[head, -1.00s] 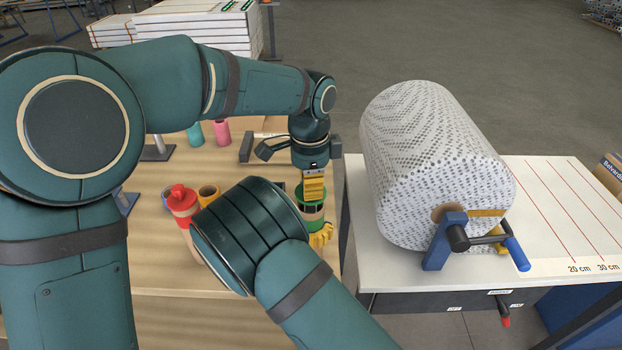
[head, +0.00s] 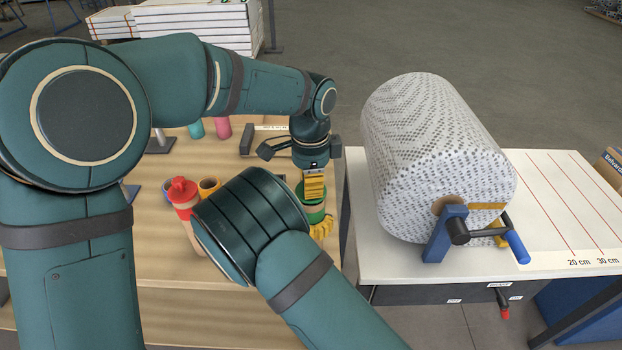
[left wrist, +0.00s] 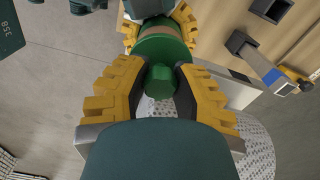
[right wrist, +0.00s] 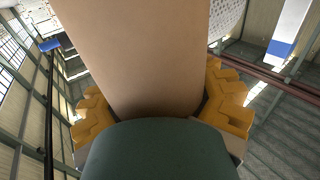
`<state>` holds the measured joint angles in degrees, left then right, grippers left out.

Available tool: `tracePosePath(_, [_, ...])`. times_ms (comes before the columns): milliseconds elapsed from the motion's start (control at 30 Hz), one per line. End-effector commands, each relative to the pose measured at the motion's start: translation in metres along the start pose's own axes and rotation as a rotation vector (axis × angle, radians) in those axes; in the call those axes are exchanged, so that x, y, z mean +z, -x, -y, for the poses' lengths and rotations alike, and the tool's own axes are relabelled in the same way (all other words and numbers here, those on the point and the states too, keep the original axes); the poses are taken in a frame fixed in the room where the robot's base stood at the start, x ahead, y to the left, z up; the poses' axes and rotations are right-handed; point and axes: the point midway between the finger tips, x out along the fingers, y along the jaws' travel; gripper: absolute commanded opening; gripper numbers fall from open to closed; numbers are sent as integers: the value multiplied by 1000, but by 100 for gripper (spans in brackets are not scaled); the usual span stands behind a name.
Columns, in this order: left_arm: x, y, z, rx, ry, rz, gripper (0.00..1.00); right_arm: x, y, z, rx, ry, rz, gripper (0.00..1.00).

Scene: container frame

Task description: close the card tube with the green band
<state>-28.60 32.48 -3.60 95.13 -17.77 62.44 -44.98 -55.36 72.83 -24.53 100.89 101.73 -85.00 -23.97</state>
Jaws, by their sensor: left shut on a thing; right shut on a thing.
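The card tube with the green band (head: 313,214) stands roughly upright at the bench's right side. A green cap (head: 304,193) is at its top; I cannot tell how far it sits on. My left gripper (head: 314,187) points down from above, shut on the cap. In the left wrist view its yellow fingers (left wrist: 160,85) are around the cap's round green knob (left wrist: 160,81). My right gripper (head: 321,228) is shut on the tube below the band, mostly hidden by my right arm. In the right wrist view the plain brown tube wall (right wrist: 140,50) fills the space between its fingers.
A red-capped tube (head: 183,196) and an open yellow-banded tube (head: 209,186) stand left of my right wrist. Teal (head: 196,129) and pink (head: 222,127) pieces are farther back. A big bubble-wrap roll (head: 430,150) on a blue crank stand occupies the white table to the right.

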Motion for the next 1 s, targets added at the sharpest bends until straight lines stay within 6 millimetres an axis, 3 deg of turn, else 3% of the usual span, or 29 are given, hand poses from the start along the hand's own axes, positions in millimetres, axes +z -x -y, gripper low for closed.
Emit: tracePosePath(1000, [0,-12,0,0,0,-1,10,0,0,0,-1,0,1,4])
